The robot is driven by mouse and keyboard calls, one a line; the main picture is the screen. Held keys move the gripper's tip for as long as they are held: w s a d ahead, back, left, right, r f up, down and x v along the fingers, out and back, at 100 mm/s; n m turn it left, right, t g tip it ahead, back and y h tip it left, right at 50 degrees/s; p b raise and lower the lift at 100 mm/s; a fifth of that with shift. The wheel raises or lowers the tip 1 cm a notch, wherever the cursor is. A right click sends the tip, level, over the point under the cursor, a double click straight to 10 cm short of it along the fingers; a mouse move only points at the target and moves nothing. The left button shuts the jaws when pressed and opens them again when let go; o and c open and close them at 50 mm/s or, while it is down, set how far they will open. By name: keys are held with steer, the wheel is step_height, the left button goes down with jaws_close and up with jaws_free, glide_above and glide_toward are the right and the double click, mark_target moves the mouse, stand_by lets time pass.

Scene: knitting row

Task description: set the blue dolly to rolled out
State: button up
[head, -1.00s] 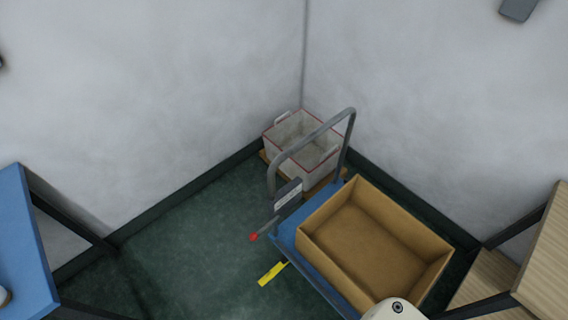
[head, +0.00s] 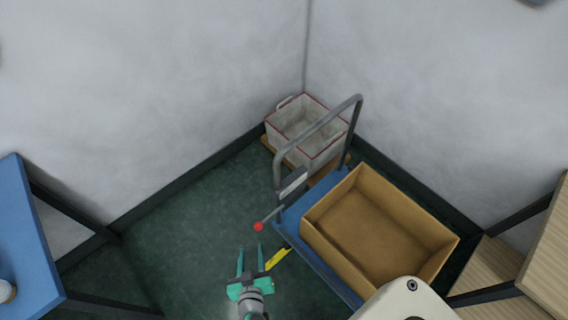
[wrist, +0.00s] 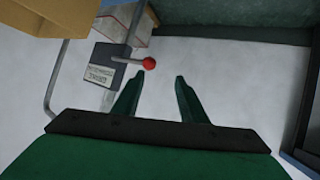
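The blue dolly (head: 327,184) stands near the room's corner with a grey push handle (head: 318,128) at its far end. A lever with a red knob (head: 258,227) sticks out to the left from a grey labelled box (head: 292,182) on the handle. My gripper (head: 250,250) is open and empty, just nearer than the red knob in the head view. In the wrist view my gripper's fingers (wrist: 156,82) are spread, and the red knob (wrist: 149,63) shows just beyond their tips. I see no contact with it.
An open cardboard box (head: 370,222) rests on the dolly. A white bin with red trim (head: 325,149) stands in the corner behind the handle. A yellow floor mark (head: 278,258) lies beside the dolly. A blue table (head: 28,245) is at left, wooden shelving (head: 490,270) at right.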

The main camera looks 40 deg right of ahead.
mark_target(274, 174)
steer(key=w+d+r+m+h, duration=0.1)
steer(key=w+d, duration=0.1)
steer(key=w+d+r+m+g+h, duration=0.1)
steer(key=w+d+r+m+h, duration=0.1)
steer(key=w+d, duration=0.1)
steer(key=w+d+r+m+g+h, duration=0.1)
steer(key=w+d+h, duration=0.1)
steer(key=d, duration=0.1)
steer(key=shift+w+r, duration=0.15)
steer(key=shift+r, duration=0.1)
steer(key=w+d+r+m+g+h, duration=0.1)
steer(key=d+r+m+h, duration=0.1)
steer(key=r, duration=0.1)
steer(key=w+d+r+m+g+h, duration=0.1)
steer(key=d+r+m+h, duration=0.1)
steer(key=r, duration=0.1)
steer(key=w+d+r+m+g+h, duration=0.1)
steer(key=r+m, duration=0.1)
steer(key=r, duration=0.2)
steer(key=shift+w+d+m+g+h, duration=0.3)
steer(key=shift+w+d+h, duration=0.05)
steer(key=shift+d+h, duration=0.05)
steer(key=x, duration=1)
steer(key=shift+d, duration=0.35)
jaws_close()
